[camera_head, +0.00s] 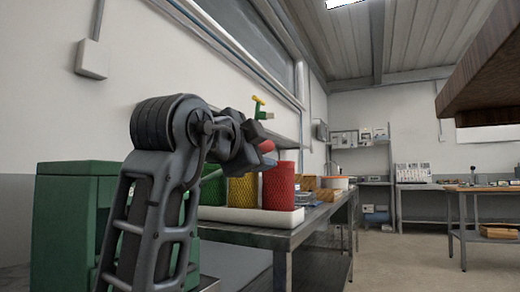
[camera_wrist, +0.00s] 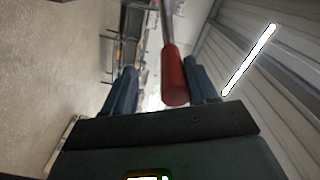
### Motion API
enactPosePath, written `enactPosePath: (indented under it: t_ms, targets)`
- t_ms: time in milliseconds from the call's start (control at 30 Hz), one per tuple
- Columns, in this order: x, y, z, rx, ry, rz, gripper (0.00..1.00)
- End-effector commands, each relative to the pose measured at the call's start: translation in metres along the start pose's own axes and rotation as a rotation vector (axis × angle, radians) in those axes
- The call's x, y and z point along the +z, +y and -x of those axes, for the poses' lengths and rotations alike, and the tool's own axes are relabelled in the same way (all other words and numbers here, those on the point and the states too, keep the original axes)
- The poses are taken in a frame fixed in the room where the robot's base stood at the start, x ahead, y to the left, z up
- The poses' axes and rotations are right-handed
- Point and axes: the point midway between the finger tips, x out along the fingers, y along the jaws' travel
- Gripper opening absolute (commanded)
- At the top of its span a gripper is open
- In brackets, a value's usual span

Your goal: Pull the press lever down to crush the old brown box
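The press lever shows as a red handle (camera_wrist: 174,78) on a thin metal rod in the wrist view. My gripper (camera_wrist: 159,68) is open, with one dark finger on each side of the handle. The handle lies nearer the right finger, with a clear gap to the left one; I cannot tell whether it touches. In the head view, a red handle end (camera_head: 266,146) shows beside my gripper (camera_head: 256,154), partly hidden by it. A green cabinet-like body (camera_head: 75,225), perhaps the press, stands at left behind my arm. No old brown box is recognisable.
Green, yellow (camera_head: 242,190) and red (camera_head: 279,186) mesh bins stand on a white tray on the metal table (camera_head: 262,236) behind my arm. A wooden edge (camera_head: 485,65) hangs at upper right. Open floor (camera_head: 400,262) lies right of the table.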

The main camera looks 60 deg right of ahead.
Motion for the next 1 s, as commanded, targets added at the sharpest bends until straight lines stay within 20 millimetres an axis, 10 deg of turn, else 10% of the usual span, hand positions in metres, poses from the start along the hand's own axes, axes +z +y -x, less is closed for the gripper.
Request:
enactPosePath:
  t_ms: [433,1000]
  targets:
    - [0.000,0.001,0.066,0.000,-0.003,0.001,0.53]
    - [0.000,0.001,0.071,0.000,0.000,-0.001,0.53]
